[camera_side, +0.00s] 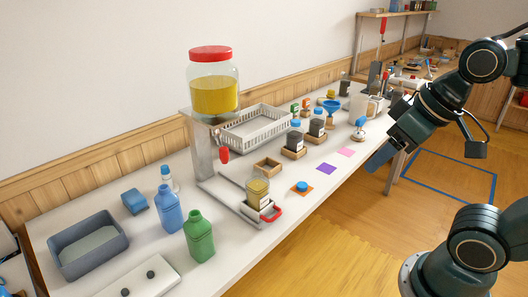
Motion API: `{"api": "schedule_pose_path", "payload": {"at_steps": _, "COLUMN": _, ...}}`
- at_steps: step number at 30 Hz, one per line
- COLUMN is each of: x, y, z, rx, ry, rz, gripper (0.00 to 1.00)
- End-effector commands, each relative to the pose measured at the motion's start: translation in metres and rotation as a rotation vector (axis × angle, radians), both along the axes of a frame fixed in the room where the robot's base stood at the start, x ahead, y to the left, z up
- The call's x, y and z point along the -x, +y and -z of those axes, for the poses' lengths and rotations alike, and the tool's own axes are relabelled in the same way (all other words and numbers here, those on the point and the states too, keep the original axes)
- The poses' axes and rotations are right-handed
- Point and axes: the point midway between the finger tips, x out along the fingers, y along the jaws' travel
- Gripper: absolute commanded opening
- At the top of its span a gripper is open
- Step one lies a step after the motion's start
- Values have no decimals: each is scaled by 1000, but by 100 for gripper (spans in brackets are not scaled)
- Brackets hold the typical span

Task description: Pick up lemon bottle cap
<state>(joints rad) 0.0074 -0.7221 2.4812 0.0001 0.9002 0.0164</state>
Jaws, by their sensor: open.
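A small blue cap (302,185) lies on an orange square pad (294,191) near the table's front edge. No label shows on it, so I cannot tell for sure that it is the lemon bottle's cap. A small jar with yellow contents (257,192) stands left of it, below the red-lidded dispenser of yellow liquid (214,92). My gripper (378,160) is open and appears empty, in the air to the right of the cap and well apart from it. Its fingers are small and partly merge with the table edge behind.
Purple (326,169) and pink (347,152) pads lie right of the cap. Dark blue-capped jars (295,138) stand behind, near a white basket (257,128).

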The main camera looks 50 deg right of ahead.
Motion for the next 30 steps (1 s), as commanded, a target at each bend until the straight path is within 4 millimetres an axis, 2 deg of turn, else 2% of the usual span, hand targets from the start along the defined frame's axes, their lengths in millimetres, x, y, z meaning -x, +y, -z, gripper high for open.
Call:
{"api": "schedule_pose_path", "payload": {"at_steps": 8, "x": -34, "y": -9, "z": -8, "rx": -38, "ry": 55, "rz": 115, "gripper": 59}}
{"api": "schedule_pose_path", "payload": {"at_steps": 16, "x": -83, "y": -26, "z": -9, "rx": -88, "ry": 122, "rz": 277, "gripper": 59}}
{"api": "schedule_pose_path", "payload": {"at_steps": 23, "x": -126, "y": -44, "z": 1, "rx": -129, "ry": 178, "rz": 416, "gripper": 59}}
{"api": "schedule_pose_path", "payload": {"at_steps": 30, "x": -169, "y": -68, "z": 20, "rx": -168, "ry": 234, "rz": 566, "gripper": 59}}
